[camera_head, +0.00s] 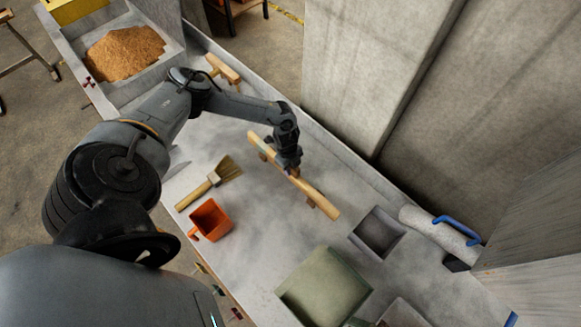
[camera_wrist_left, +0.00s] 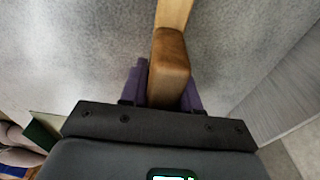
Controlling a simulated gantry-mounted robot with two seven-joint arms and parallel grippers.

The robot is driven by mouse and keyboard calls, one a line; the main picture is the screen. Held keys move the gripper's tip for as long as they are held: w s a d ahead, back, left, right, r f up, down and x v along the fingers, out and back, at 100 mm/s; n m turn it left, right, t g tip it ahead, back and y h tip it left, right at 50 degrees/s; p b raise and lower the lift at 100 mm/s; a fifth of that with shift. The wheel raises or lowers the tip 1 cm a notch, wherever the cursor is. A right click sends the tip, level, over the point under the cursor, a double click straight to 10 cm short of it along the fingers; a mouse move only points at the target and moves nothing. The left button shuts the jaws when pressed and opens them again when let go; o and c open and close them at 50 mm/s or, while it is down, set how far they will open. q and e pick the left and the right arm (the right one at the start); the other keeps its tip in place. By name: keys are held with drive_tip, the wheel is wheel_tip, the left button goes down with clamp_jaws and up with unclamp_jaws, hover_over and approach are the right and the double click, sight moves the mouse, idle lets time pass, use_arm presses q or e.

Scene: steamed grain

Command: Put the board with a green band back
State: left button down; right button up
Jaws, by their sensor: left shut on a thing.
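A long light-wood board (camera_head: 318,202) lies slantwise under my left gripper (camera_head: 289,170) over the grey worktop. A greenish patch shows near its upper left end. It has wooden blocks on its side. In the left wrist view, the purple fingers of my left gripper (camera_wrist_left: 169,90) are shut on a brown wooden block (camera_wrist_left: 170,62), with a paler wooden length (camera_wrist_left: 173,14) beyond it. I cannot tell whether the board touches the worktop. My right gripper is not in view.
The grey worktop (camera_head: 255,265) holds a brush (camera_head: 208,187), an orange scoop (camera_head: 211,219), a green square container (camera_head: 325,285) and a grey square tray (camera_head: 377,233). Another wooden tool (camera_head: 222,69) lies near the grain bin (camera_head: 88,85). A roller (camera_head: 438,228) lies right. A concrete wall stands behind.

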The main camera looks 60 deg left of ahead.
use_arm(q)
drive_tip(key=shift+f, duration=0.4)
drive_tip(key=c, duration=0.7)
unclamp_jaws()
drive_tip(key=shift+c, duration=0.2)
